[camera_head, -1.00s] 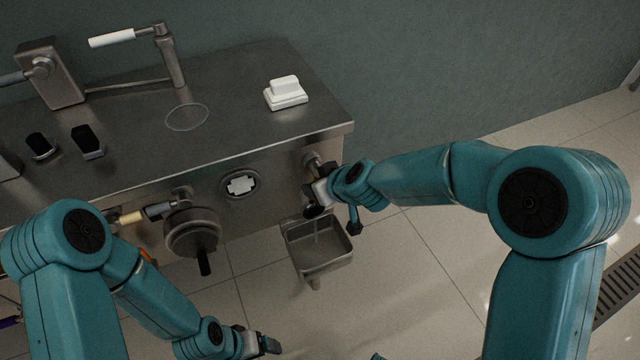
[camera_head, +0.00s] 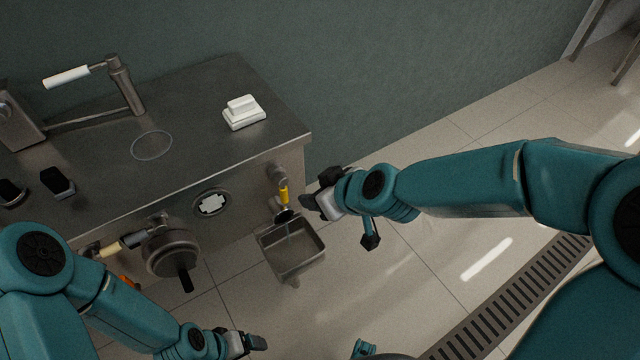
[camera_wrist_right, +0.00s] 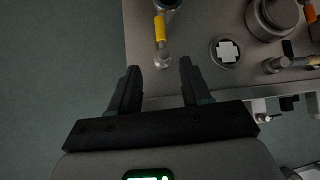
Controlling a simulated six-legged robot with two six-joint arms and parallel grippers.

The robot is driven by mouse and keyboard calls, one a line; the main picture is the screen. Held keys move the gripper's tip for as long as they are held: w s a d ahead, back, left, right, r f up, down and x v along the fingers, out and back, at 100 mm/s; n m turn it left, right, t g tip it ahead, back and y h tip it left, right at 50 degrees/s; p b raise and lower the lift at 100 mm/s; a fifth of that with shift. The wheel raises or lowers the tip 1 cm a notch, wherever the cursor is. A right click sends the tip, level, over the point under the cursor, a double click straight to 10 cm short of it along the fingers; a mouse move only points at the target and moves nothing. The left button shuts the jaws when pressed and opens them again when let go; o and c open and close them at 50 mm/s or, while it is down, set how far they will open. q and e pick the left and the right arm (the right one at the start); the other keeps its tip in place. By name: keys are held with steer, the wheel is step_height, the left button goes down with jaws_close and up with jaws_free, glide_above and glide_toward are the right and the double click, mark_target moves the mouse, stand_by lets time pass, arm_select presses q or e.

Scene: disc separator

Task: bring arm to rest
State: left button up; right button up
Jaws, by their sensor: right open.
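My right arm (camera_head: 460,185) reaches in from the right in the head view. Its gripper (camera_head: 312,190) is just right of the steel bench's front right corner, apart from the yellow-handled valve (camera_head: 284,196). In the right wrist view the gripper (camera_wrist_right: 158,85) is open with nothing between its fingers; the yellow valve handle (camera_wrist_right: 160,28) shows beyond the fingertips. My left gripper (camera_head: 252,344) is low at the bottom of the head view, away from the bench; its finger opening is too small to tell.
The steel bench (camera_head: 200,95) carries a white block (camera_head: 243,112) and a white-handled lever (camera_head: 67,76). A steel basin (camera_head: 290,262) hangs below the valve. A round fitting with a black handle (camera_head: 172,252) sticks out in front. The floor at right is clear, with a drain grate (camera_head: 500,310).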

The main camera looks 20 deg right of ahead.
steer(key=shift+s+d+r, duration=0.1)
steer(key=shift+s, duration=0.1)
stand_by(0.4)
steer(key=s+d+f+m+g+h, duration=0.1)
steer(key=s+f+m+g, duration=0.15)
steer(key=f, duration=0.55)
steer(key=s+d+f+m+g, duration=0.1)
steer(key=s+f, duration=0.2)
steer(key=f, duration=0.5)
steer(key=s+f+m+g, duration=0.4)
steer(key=s+f, duration=0.8)
step_height(320, 180, up, 15)
steer(key=p, duration=1.5)
steer(key=shift+s+a+y, duration=0.4)
steer(key=shift+s+a, duration=0.05)
steer(key=shift+s+m, duration=0.1)
steer(key=shift+m, duration=0.15)
